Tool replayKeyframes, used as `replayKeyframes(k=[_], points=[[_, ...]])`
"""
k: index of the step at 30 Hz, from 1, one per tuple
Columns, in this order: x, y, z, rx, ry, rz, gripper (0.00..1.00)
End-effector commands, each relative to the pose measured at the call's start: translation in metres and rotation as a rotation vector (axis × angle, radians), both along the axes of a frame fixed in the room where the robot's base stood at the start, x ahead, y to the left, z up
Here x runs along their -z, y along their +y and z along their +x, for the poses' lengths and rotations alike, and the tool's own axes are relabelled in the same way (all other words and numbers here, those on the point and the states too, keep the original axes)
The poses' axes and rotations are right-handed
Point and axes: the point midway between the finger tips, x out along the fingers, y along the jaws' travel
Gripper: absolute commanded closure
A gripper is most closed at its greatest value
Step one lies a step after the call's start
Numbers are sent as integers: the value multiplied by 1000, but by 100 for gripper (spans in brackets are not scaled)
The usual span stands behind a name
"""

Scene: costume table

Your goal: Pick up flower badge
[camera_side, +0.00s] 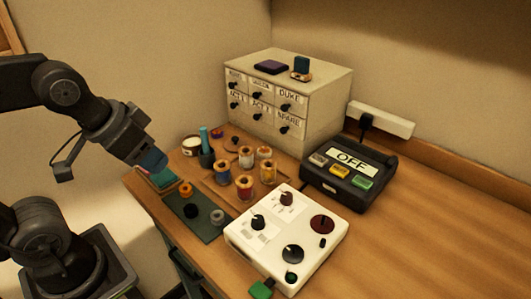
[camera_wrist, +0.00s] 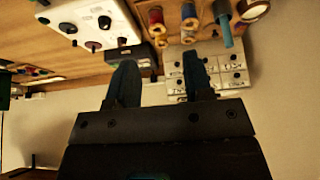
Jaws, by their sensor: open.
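I cannot pick out a flower badge for certain in either view. A small tan and dark item (camera_side: 301,77), too small to identify, lies on the drawer cabinet (camera_side: 312,100) in front of a blue block. My gripper (camera_side: 153,161) is at the left in the side view, above the left end of the table. In the wrist view my gripper (camera_wrist: 158,62) has its two dark fingers well apart, with nothing held between them. The cabinet's labelled drawers (camera_wrist: 229,67) show upside down near the right finger. All its drawers look shut, so their insides are hidden.
Several thread spools (camera_side: 245,187) stand in a wooden tray by the cabinet. A dark mat (camera_side: 207,232) holds small round items. A white control box (camera_side: 270,222) and a black box marked OFF (camera_side: 334,187) stand nearby. The table's right side (camera_side: 430,245) is clear.

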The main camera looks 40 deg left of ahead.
Motion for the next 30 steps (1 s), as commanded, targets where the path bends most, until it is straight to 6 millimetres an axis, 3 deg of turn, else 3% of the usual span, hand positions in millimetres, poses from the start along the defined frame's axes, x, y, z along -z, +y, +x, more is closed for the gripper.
replayKeyframes(k=[13,23,30], points=[[0,0,0,0,0,0,53],[0,0,0,0,0,0,23],[0,0,1,0,1,0,21]])
